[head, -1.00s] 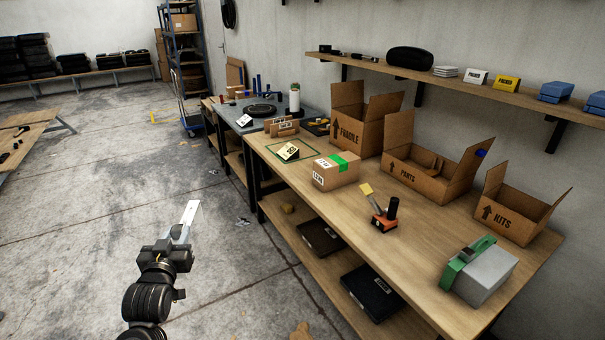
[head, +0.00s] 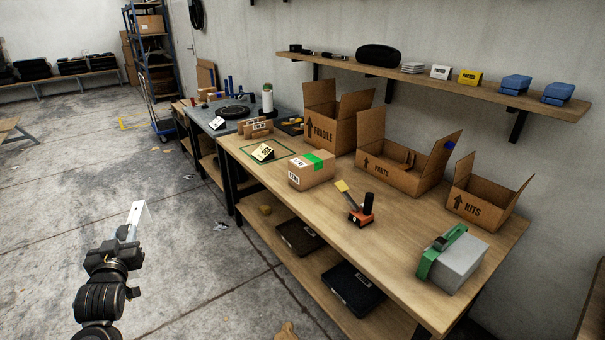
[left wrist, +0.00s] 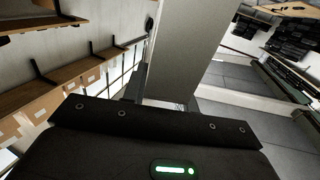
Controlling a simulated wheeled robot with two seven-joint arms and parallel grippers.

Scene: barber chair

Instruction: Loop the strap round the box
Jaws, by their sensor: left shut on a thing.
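A cardboard box (head: 311,171) with green tape and white labels sits closed on the wooden bench. My left gripper (head: 128,233) is over the open floor left of the bench, well apart from the box. It is shut on a pale, flat, stiff-looking strip (head: 139,213), which points up. The strip also shows large in the left wrist view (left wrist: 188,45), stretching away from the gripper. I cannot tell whether it is the strap. No strap is seen round the cardboard box. My right gripper is not in view.
The wooden bench (head: 385,240) also holds an orange and black tape tool (head: 361,214), a grey block with a green holder (head: 455,262), and open cartons marked FRAGILE (head: 322,132), PARTS (head: 386,172) and KITS (head: 476,208). The floor (head: 190,270) around my left arm is clear.

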